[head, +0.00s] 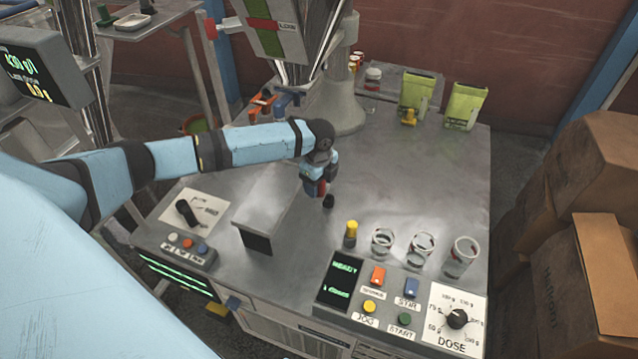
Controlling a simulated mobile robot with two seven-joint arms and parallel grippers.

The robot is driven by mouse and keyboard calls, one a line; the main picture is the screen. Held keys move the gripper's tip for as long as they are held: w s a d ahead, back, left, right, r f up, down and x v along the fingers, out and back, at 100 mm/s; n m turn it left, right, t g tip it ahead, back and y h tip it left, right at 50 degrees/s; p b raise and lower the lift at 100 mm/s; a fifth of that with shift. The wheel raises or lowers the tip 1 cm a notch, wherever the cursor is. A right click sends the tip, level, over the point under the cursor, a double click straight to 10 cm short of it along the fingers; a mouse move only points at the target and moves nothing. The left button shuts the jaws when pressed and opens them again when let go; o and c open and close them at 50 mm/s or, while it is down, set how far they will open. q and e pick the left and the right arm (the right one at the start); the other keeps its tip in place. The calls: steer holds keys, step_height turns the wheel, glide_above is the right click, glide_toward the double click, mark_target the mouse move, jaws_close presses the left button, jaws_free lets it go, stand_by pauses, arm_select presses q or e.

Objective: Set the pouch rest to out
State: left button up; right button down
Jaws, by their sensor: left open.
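No part carries a readable "pouch rest" label, so I cannot tell for sure which it is. A black lever (187,212) sits on a white plate (212,209) at the table's left; the small markings there are unreadable. A raised grey metal slab (272,200) with a dark front face stands right of it, on the table below the filler. My left gripper (322,190) is open and points down, right of the slab and well away from the lever. A small dark knob-like tip shows just under it; I cannot tell what it belongs to. My right gripper is out of view.
The filler column (340,100) stands behind my left arm. Green pouches (465,106) stand at the back right. The table's right middle is clear.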

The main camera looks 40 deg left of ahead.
arm_select(q)
steer(key=shift+f, duration=0.1)
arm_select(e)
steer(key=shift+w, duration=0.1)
